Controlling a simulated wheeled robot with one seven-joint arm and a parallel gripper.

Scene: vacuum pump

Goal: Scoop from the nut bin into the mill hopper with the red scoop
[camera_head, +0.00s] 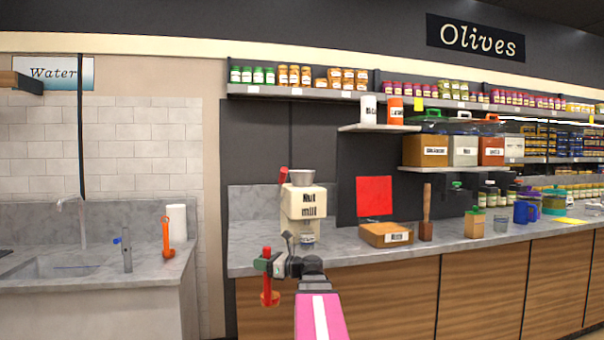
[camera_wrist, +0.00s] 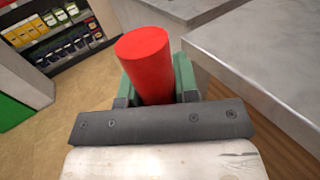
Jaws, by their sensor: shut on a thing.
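My gripper (camera_head: 266,262) is shut on the red scoop (camera_head: 267,252), in front of the counter edge. The scoop's orange-red bowl (camera_head: 270,298) hangs below the jaws; I cannot tell whether it holds anything. In the wrist view the red handle (camera_wrist: 144,52) stands between my green gripper jaws (camera_wrist: 153,82). The cream mill (camera_head: 303,206), labelled "Nut mill", stands on the counter right of and beyond my gripper, with a grey hopper (camera_head: 301,177) on top. Labelled bins stand on the shelf: a brown bin (camera_head: 426,143), a white bin (camera_head: 463,143) and a red bin (camera_head: 491,142). Their labels are too small to read surely.
A wooden box (camera_head: 375,232), a wooden mallet-like tool (camera_head: 426,215) and several jars stand along the counter (camera_head: 350,243). A red panel (camera_head: 374,196) stands behind. At left are a sink (camera_head: 58,265) and an orange utensil (camera_head: 166,240). Floor shows below my gripper in the wrist view.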

